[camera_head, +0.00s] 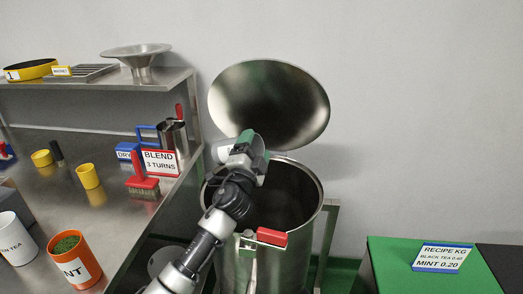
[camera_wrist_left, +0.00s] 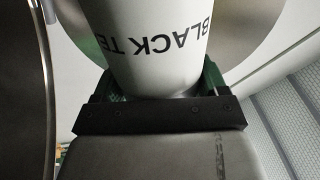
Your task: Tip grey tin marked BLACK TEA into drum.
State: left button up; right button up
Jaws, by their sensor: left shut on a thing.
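The pale grey tin marked BLACK TEA (camera_wrist_left: 150,40) fills the upper middle of the left wrist view, its lettering upside down in that picture. My left gripper (camera_head: 252,150) is shut on it, with dark green fingers at both sides of the tin (camera_wrist_left: 150,95). In the head view the gripper is at the left back part of the mouth of the steel drum (camera_head: 280,265). The gripper and arm largely hide the tin there, so I cannot tell its exact tilt. The drum's round lid (camera_head: 268,100) stands open behind. The part of the drum's inside that shows is dark.
A steel bench (camera_head: 115,200) on the left holds an orange tub (camera_head: 90,262), a white tub (camera_head: 14,240), yellow cups (camera_head: 88,176), a red brush (camera_head: 142,182) and a BLEND sign (camera_head: 160,162). A red latch (camera_head: 272,237) sits on the drum's front.

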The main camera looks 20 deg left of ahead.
pick_arm(q)
jog(key=r+n+g+y+p, duration=0.1)
jog(key=n+p, duration=0.1)
jog(key=n, duration=0.2)
jog(key=r+n+g+y+p, duration=0.1)
jog(key=n+p, duration=0.1)
jog(key=n, duration=0.2)
jog(key=a+r+n+g+y+p, duration=0.1)
jog(key=n, duration=0.3)
jog(key=shift+a+r+p, duration=0.1)
jog(key=shift+r+p, duration=0.1)
jog(key=shift+p, duration=0.2)
jog(key=shift+a+n+g+p, duration=0.15)
jog(key=shift+n+g+p, duration=0.5)
jog(key=shift+n, duration=0.25)
jog(key=shift+f, duration=0.1)
